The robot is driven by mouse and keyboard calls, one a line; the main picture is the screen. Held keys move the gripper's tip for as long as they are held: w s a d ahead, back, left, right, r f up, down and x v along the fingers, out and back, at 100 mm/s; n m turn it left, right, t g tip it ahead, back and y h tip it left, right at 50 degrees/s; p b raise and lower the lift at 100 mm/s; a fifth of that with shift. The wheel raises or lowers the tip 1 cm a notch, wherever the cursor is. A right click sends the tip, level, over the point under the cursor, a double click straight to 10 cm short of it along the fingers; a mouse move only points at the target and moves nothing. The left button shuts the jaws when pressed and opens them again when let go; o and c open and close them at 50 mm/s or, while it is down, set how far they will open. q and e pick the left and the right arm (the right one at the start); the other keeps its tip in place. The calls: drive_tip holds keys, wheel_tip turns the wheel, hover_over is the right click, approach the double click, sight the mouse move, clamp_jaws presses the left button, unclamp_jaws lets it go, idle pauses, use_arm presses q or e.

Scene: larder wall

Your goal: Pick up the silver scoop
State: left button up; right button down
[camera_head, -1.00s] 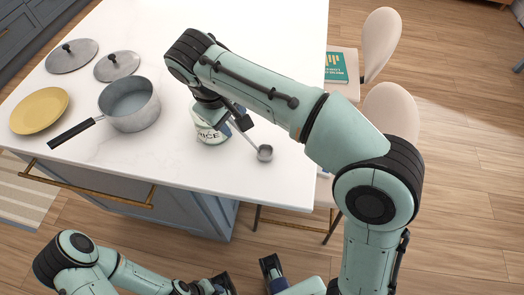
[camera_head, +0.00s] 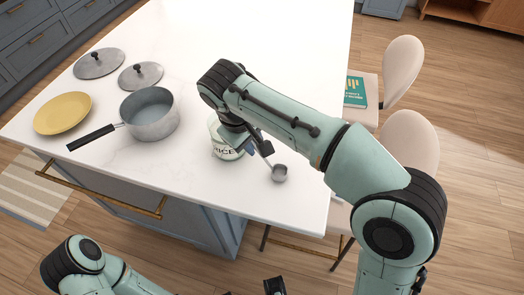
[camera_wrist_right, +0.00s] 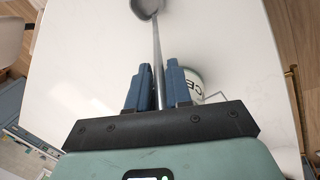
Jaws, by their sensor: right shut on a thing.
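The silver scoop has a small round bowl (camera_head: 279,173) and a thin straight handle. My right gripper (camera_head: 256,145) is shut on the handle. In the right wrist view the scoop's handle (camera_wrist_right: 158,55) runs between the two blue fingers (camera_wrist_right: 158,85), with the bowl beyond them at the top edge. The bowl is over the white counter near its front edge; I cannot tell whether it touches the top. Only dark tips at the bottom edge of the head view may belong to my left gripper (camera_head: 250,291); its opening is unclear.
A rice jar (camera_head: 226,152) stands close beside the right gripper, partly hidden by it. A grey pot (camera_head: 151,126), two lids (camera_head: 99,64) (camera_head: 141,76) and a yellow plate (camera_head: 63,113) are at the left. The counter's middle is clear. Chairs (camera_head: 410,140) stand at right.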

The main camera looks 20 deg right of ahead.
wheel_tip(320, 180, up, 10)
drive_tip(key=p, duration=0.3)
drive_tip(key=shift+r+p, duration=0.15)
drive_tip(key=shift+p, duration=0.15)
use_arm(q)
wheel_tip(320, 180, up, 8)
drive_tip(key=w+p, duration=0.3)
drive_tip(key=p, duration=0.1)
drive_tip(key=shift+r, duration=0.15)
use_arm(e)
wheel_tip(320, 180, up, 10)
drive_tip(key=shift+f, duration=0.2)
use_arm(q)
drive_tip(key=shift+s, duration=0.1)
